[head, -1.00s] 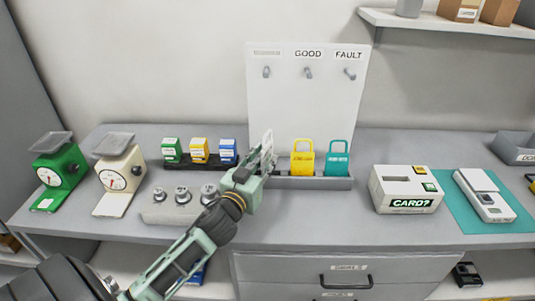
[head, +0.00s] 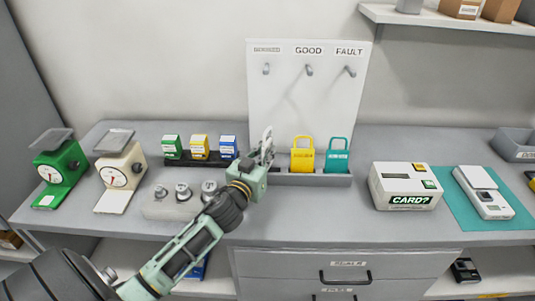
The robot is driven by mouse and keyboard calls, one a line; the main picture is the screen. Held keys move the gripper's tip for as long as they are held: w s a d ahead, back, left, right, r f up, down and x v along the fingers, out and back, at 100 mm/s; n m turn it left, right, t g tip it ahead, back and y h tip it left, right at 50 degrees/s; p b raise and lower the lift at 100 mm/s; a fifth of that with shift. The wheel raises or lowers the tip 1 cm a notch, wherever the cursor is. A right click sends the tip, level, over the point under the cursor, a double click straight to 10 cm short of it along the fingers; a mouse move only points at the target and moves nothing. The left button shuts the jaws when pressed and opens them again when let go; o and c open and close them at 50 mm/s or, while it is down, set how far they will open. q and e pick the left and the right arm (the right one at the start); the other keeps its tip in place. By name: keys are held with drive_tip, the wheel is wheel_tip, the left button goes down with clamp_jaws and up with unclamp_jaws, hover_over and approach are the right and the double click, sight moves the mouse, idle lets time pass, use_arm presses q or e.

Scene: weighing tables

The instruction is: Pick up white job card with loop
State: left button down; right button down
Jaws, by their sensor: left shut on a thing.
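The white job card with loop (head: 266,137) shows only as a narrow pale edge at my left gripper, which hides most of it. My left gripper (head: 266,154) is shut on this card at the left end of the grey card rack (head: 315,181). I cannot tell whether the card's foot is clear of the rack. A yellow card with loop (head: 302,158) and a teal card with loop (head: 337,158) stand upright in the rack to the right. My right gripper is not in view.
A white board with pegs marked GOOD and FAULT (head: 308,100) stands behind the rack. Left are a green scale (head: 62,170), a cream scale (head: 120,172), weights (head: 183,193) and small coloured boxes (head: 199,146). Right are a CARD? box (head: 405,186) and a device on a teal mat (head: 462,212).

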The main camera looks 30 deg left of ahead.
sight(263, 148)
use_arm(q)
drive_tip(key=shift+r, duration=0.55)
wheel_tip(263, 148, up, 3)
drive_tip(key=shift+f, duration=0.2)
drive_tip(key=d+r+b, duration=0.1)
drive_tip(key=d+r, duration=0.6)
drive_tip(key=d, duration=0.4)
drive_tip(key=shift+s+d+r, duration=0.15)
drive_tip(key=shift+s+d, duration=0.2)
drive_tip(key=shift+s, duration=0.05)
